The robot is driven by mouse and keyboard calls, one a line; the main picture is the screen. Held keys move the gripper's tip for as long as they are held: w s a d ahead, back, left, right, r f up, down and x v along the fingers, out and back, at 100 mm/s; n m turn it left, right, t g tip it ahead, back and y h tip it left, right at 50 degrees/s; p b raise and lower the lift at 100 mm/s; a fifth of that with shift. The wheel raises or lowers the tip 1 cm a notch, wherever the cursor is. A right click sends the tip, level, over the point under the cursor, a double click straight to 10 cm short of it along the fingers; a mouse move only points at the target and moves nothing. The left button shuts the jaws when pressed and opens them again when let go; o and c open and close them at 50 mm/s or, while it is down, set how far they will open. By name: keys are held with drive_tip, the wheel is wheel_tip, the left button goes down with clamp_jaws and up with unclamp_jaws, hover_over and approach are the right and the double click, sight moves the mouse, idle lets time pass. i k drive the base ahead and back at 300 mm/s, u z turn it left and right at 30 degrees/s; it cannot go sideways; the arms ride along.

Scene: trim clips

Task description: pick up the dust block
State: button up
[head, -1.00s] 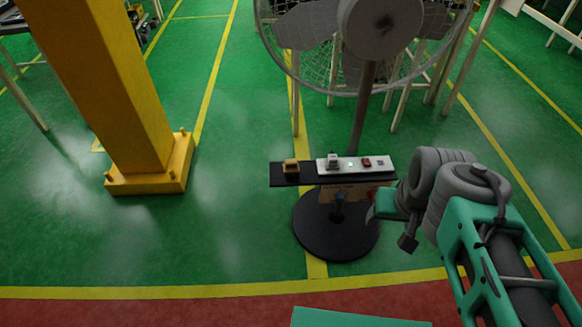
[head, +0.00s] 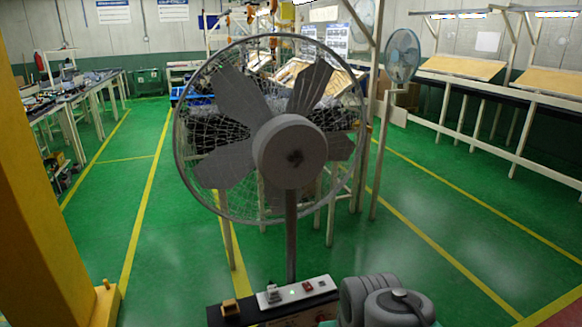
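A small yellow-tan block (head: 231,307) sits on the left part of a black shelf (head: 214,317) at the bottom of the head view. No label shows, so I cannot tell for certain that it is the dust block. To its right on the same shelf lies a white strip (head: 322,285) bearing a grey block (head: 273,294), a small green light and a red piece (head: 308,287). My gripper is out of view; only grey links of my arm show at the bottom, right of the shelf.
A large grey pedestal fan (head: 290,155) stands just behind the shelf, its wire cage above it. A yellow column (head: 45,190) rises at the left. Workbenches line the far sides. Green floor between them is mostly clear.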

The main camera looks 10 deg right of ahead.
sight(230, 308)
drive_tip(key=u, duration=0.5)
drive_tip(key=i, duration=0.7)
drive_tip(key=u, duration=1.25)
drive_tip(key=i, duration=0.5)
drive_tip(key=u, duration=0.25)
